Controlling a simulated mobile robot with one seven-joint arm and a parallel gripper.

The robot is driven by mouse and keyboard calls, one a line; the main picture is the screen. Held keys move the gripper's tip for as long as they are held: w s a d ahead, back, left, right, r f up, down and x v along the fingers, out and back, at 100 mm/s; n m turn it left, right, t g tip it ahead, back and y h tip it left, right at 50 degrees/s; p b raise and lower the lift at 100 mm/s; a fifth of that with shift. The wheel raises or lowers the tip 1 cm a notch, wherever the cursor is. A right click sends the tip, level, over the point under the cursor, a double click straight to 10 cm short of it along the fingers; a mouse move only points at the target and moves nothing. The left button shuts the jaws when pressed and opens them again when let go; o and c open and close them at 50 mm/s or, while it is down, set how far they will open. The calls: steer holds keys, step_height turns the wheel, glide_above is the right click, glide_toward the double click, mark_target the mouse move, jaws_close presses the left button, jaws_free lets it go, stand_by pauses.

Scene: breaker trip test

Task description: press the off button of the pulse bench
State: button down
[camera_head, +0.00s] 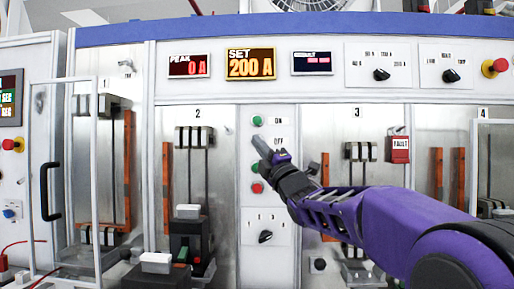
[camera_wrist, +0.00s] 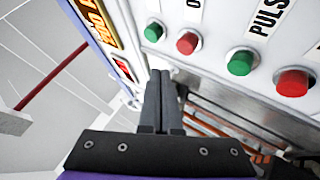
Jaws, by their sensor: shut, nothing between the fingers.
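The pulse bench (camera_head: 225,150) has a column of buttons on its middle panel. A green button (camera_head: 257,120) sits at the top beside the ON label. The OFF label (camera_head: 278,140) shows below it; its button is hidden behind my gripper in the head view. In the wrist view a red button, which looks like the off button (camera_wrist: 187,43), sits beside the first green button (camera_wrist: 153,31). My gripper (camera_head: 260,143) is shut and empty, its tips in front of the panel near the OFF row. In the wrist view the fingertips (camera_wrist: 160,75) appear apart from the buttons.
Below are another green button (camera_head: 255,167), a red button (camera_head: 257,188) and a rotary knob (camera_head: 265,237). Displays read PEAK 0 A (camera_head: 189,66) and SET 200 A (camera_head: 250,64). A framed clear door (camera_head: 68,180) stands open at left. A red emergency knob (camera_head: 495,67) is at upper right.

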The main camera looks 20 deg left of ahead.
steer(key=shift+s+d, duration=0.25)
steer(key=shift+s, duration=0.75)
